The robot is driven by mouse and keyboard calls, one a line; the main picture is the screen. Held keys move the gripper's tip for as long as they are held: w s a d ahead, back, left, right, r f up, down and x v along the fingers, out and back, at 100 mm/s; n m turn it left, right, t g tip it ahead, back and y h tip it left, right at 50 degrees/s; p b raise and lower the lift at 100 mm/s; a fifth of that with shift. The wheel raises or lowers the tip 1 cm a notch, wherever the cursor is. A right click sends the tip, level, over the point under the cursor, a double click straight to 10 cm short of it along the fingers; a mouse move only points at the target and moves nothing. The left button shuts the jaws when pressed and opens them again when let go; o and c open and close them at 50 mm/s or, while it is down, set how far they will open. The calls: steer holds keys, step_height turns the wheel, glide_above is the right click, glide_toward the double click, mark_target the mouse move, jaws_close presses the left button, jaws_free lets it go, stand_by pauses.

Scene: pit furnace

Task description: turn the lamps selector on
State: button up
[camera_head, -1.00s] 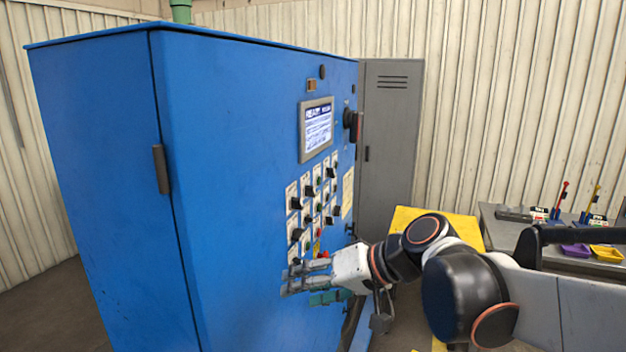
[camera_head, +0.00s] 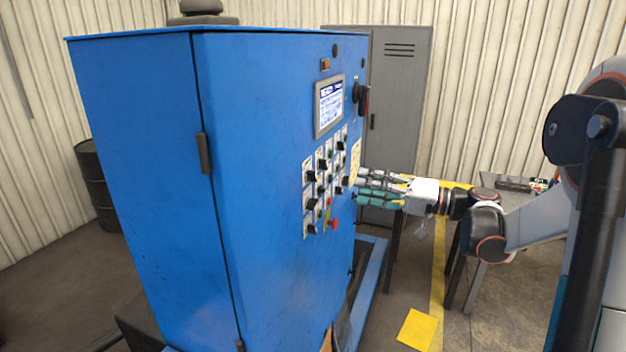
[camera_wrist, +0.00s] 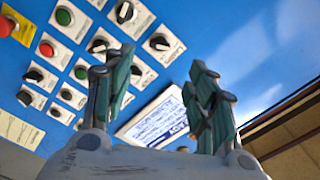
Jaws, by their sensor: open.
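The blue cabinet's front carries a panel of switches with black selector knobs and push buttons (camera_head: 322,185). I see no clear contact with any knob.
A red button (camera_head: 334,224) juts out low on the panel. A grey locker (camera_head: 396,100) stands behind. Open floor lies in front, with a yellow patch (camera_head: 417,329).

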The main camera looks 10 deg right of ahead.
mark_target(316, 179)
steer(key=x, duration=1.2)
steer(key=shift+w+a+p, duration=0.1)
steer(key=shift+a+p, duration=0.15)
steer(key=shift+p, duration=0.1)
steer(key=c, duration=1)
